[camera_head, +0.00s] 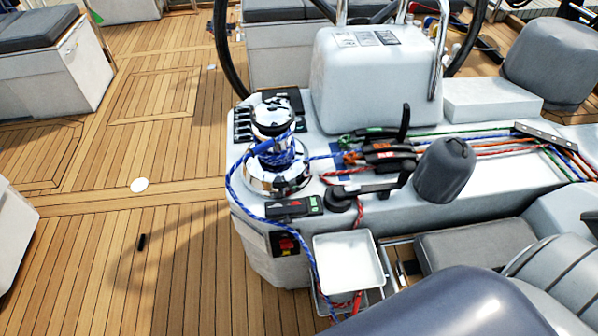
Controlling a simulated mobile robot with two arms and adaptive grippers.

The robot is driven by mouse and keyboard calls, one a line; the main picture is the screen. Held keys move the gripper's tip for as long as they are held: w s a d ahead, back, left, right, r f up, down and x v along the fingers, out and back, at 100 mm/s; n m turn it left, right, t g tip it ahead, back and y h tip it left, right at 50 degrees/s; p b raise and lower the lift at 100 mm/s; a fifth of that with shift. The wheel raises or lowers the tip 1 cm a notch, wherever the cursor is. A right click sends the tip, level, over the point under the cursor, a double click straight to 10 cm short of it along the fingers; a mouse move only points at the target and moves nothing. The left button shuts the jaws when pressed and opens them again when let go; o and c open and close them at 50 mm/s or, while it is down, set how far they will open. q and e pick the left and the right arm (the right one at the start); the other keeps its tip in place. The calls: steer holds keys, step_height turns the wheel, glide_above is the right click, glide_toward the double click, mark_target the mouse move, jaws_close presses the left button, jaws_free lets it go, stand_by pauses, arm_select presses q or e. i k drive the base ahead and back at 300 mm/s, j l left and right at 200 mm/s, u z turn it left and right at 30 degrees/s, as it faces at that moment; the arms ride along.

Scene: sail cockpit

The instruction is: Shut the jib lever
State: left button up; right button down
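A bank of rope clutches (382,150) with green, orange and red labels sits on the white console, right of the chrome winch (275,150). One black lever (405,122) stands up at the back of the bank, by the green-labelled clutch. The levers in front of it look folded down. The labels are too small to read, so I cannot tell which lever is the jib's. A blue rope (322,156) runs from the bank to the winch and is wrapped around it. Neither of my grippers is in view.
A black winch handle (372,190) lies in front of the clutches, and a grey-capped winch (445,170) stands to their right. The wooden deck (150,230) at left is mostly clear, with a small black object (141,242).

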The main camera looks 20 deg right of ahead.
mark_target(406, 116)
steer(key=z, duration=1.05)
